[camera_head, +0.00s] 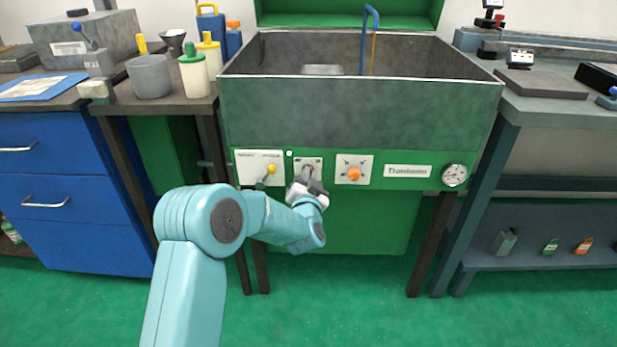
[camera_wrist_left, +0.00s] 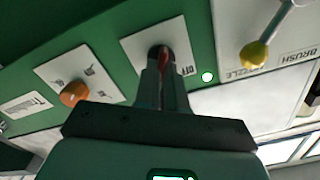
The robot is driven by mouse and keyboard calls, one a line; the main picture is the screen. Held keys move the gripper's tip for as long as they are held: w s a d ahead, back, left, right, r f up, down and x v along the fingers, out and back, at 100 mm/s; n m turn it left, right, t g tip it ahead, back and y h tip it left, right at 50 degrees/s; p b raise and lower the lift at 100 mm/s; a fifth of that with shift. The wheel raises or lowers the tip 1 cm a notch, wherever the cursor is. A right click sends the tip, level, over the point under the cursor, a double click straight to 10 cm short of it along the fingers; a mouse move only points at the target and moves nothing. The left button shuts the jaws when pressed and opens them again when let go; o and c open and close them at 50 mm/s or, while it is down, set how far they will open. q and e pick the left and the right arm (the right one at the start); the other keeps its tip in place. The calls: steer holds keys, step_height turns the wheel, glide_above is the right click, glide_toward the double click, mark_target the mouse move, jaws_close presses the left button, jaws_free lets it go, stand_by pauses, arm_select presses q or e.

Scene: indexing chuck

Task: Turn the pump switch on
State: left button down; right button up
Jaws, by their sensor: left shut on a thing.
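The pump switch (camera_head: 308,168) sits on a small pale plate on the green front panel below the grey basin. In the left wrist view its plate carries the word OFF, and a reddish part of the switch (camera_wrist_left: 163,58) shows between my fingers. My left gripper (camera_head: 308,184) reaches up to this plate from below. Its two fingers, also in the left wrist view (camera_wrist_left: 164,75), are shut on the switch. The fingers hide most of the switch, so I cannot tell its position. My right gripper is not in view.
A small lit lamp (camera_head: 289,153) is beside the switch plate. Left of it is a plate with a yellow-knobbed lever (camera_head: 271,169); to the right are an orange knob (camera_head: 353,174) and a gauge (camera_head: 454,175). The basin (camera_head: 360,110) rises above the panel.

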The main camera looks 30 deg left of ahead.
arm_select(q)
steer(key=c, duration=1.2)
jaws_free()
steer(key=p+v, duration=0.2)
steer(key=v, duration=1.4)
steer(key=shift+s, duration=0.25)
